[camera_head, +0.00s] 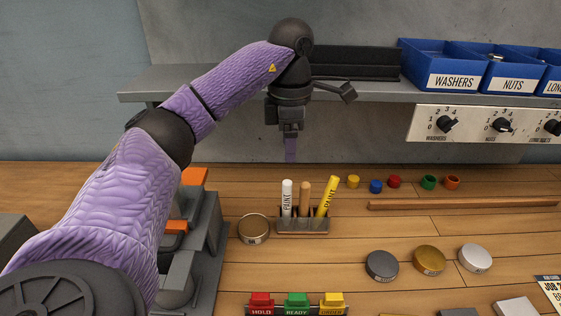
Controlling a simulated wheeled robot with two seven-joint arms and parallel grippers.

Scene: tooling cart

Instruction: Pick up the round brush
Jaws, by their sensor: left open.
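A small grey holder (303,226) stands on the wooden bench with three upright items in it. The middle one is a plain tan wooden stick (304,198), which may be the round brush's handle; no bristles show. A white paint marker (287,196) stands to its left and a yellow paint marker (327,195) leans to its right. My left gripper (290,150) points down above the holder, open and empty, apart from the items. Its fingers overlap in this view. My right gripper is out of view.
A shelf (210,78) with blue bins (446,52) runs behind my left arm. Several coloured caps (394,181) and a wooden strip (460,205) lie right of the holder. A round tin (254,228) sits close on its left. Labelled clips (297,301) are in front.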

